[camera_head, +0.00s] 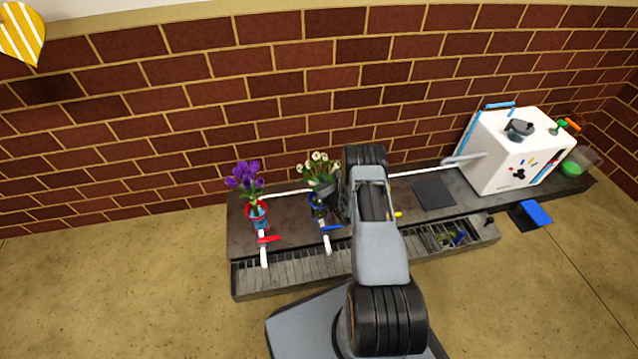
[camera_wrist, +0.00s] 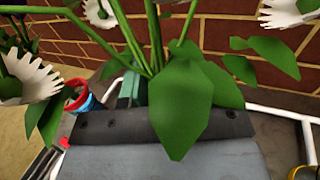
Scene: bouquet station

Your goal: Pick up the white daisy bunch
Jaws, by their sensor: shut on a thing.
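The white daisy bunch (camera_head: 320,160) stands upright at the middle of the counter, with white heads and green leaves. In the wrist view its stems (camera_wrist: 147,50) rise right in front of my gripper, and a large leaf hangs over the gripper's dark bar. My gripper (camera_head: 328,190) reaches in from the right at the base of the bunch and is shut on it. The fingertips are mostly hidden by leaves. A blue ring holder (camera_head: 316,209) sits just below the bunch. I cannot tell whether the stems are still inside it.
Purple flowers (camera_head: 245,178) stand in a red ring holder (camera_head: 256,211) to the left. Taps with red and blue handles stick out at the counter's front. A dark mat (camera_head: 434,194) and a white box (camera_head: 515,150) are to the right. A brick wall rises behind.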

